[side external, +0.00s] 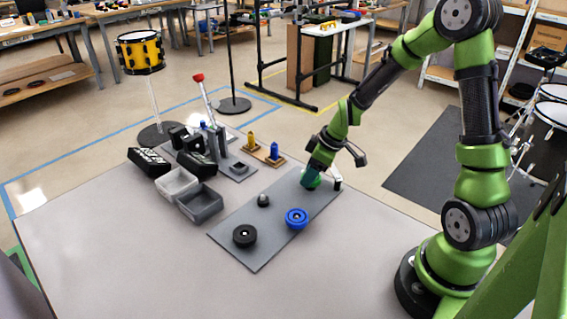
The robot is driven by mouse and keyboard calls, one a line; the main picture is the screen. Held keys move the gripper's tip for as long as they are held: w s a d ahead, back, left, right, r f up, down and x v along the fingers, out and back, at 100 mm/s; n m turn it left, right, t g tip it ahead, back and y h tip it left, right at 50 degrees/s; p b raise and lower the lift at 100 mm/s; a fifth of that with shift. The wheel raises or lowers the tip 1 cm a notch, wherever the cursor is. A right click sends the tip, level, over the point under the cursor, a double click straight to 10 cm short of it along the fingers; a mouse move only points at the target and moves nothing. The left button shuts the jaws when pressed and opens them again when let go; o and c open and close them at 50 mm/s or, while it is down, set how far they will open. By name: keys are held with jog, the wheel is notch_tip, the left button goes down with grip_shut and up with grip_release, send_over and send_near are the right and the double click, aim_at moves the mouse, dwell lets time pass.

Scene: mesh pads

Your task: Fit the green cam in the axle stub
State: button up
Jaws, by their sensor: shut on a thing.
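My gripper (314,176) is at the far right end of the grey board, pointing down and shut on the green cam (310,182). The green cam is partly hidden by the gripper and is at or just above the board; I cannot tell which. A small grey knob-like piece, which looks like the axle stub (263,200), stands on the board to the left of the gripper and apart from it. Its fine shape is too small to tell.
The grey board (262,255) also bears a blue wheel (297,218) and a black wheel (245,235). Grey bins (200,205), black boxes and a wooden block with yellow and blue pegs (263,153) stand left and behind. The front table (120,270) is clear.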

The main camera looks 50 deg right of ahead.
jog(key=shift+f, duration=0.35)
jog(key=o, duration=1.1)
jog(key=shift+r, duration=0.1)
jog(key=v, duration=1.6)
jog(key=s+a+r+m+t, duration=0.1)
jog(key=s+a+r+m, duration=0.1)
jog(key=s+a, duration=0.1)
jog(key=s+a+r+m+t, duration=0.1)
jog(key=s+a+r+m, duration=0.1)
jog(key=a, duration=0.4)
jog(key=s+a+r+m+t, duration=0.1)
jog(key=s+a+r+m, duration=0.2)
jog(key=s+a+m, duration=0.1)
jog(key=shift+s+a, duration=0.15)
jog(key=shift+a, duration=0.4)
